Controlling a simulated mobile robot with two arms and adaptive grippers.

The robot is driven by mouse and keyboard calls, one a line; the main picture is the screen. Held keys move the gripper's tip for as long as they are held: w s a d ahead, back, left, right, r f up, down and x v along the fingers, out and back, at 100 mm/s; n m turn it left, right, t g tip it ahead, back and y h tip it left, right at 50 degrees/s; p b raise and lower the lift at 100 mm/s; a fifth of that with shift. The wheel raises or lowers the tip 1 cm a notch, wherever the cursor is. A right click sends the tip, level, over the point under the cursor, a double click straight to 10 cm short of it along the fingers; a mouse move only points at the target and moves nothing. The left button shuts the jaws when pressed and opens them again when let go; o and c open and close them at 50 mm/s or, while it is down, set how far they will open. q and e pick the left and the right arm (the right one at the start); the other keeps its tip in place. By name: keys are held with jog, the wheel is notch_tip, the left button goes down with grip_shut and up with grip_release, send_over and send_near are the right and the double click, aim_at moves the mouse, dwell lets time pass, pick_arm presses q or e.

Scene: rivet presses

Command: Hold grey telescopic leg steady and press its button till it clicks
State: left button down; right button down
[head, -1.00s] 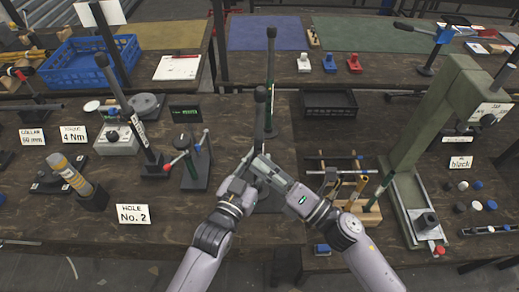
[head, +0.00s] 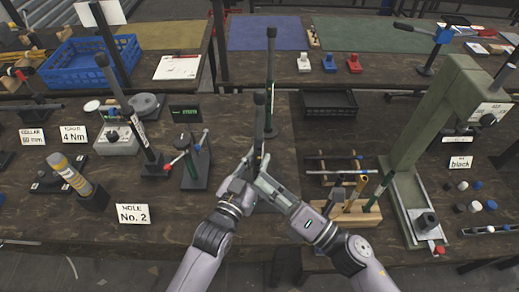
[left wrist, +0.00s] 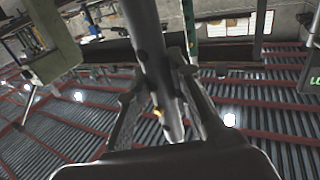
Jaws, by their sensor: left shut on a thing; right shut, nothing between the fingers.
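The grey telescopic leg (head: 258,128) stands upright near the middle of the table, with a dark rounded top. My left gripper (head: 250,162) is shut around its tube. In the left wrist view the grey tube (left wrist: 146,40) runs between the fingers of my left gripper (left wrist: 155,90). A dark hole and a small yellowish spot show on the tube; I cannot tell if the spot is the button. My right gripper (head: 262,182) is shut and empty, close to the leg's right side, lower than the left one. Contact with the leg cannot be told. The leg's lower part is hidden by the grippers.
A taller post (head: 270,75) stands just behind the leg. A wooden rack (head: 345,214) with upright tools is to the right, before a green press (head: 405,150). A "HOLE No. 2" card (head: 133,214) and fixtures stand left. An empty black crate (head: 330,103) lies behind.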

pick_arm(q)
jog(key=shift+f, duration=0.35)
jog(key=c, duration=1.4)
grip_release()
jog(key=shift+r, duration=0.25)
jog(key=shift+o, duration=0.2)
